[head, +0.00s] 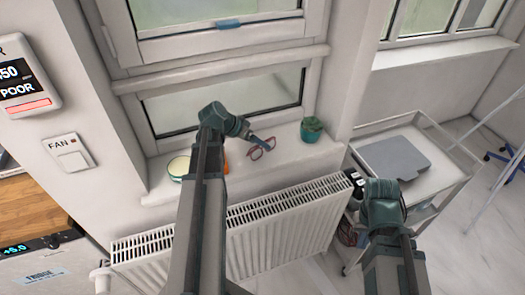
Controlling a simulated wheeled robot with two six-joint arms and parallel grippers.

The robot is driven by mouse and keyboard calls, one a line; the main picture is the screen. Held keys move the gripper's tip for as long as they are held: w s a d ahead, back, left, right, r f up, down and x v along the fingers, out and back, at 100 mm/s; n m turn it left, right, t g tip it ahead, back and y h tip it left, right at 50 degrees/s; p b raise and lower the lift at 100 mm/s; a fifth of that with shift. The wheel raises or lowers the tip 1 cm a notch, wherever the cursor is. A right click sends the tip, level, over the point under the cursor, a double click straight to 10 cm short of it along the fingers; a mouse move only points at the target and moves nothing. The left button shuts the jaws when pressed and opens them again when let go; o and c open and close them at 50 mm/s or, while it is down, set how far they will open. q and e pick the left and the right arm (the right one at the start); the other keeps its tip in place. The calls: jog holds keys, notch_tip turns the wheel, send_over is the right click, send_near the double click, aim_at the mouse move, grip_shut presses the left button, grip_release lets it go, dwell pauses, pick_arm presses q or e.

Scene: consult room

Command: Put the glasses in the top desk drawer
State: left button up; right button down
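The glasses (262,149), with reddish frames, lie on the white windowsill (185,186) between a cup and a small plant pot. My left arm reaches up over the radiator, and its gripper (257,139) is close beside the glasses, partly over them. Its fingers are too small and overlapped to tell whether they are open or touch the frames. My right gripper (356,184) is lower right, beside the trolley and well away from the glasses. Its dark fingertips are partly hidden by the wrist, so its opening is unclear. No desk drawer is in view.
A pale cup (179,168) and a green plant pot (311,129) flank the glasses on the sill. The radiator (280,232) stands below. A trolley (436,185) with a grey case (394,158) is at right. A fridge-labelled unit (45,268) is lower left.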

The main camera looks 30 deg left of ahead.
pick_arm(q)
grip_shut()
jog(key=shift+r, duration=0.15)
pick_arm(e)
jog(key=shift+r, duration=0.15)
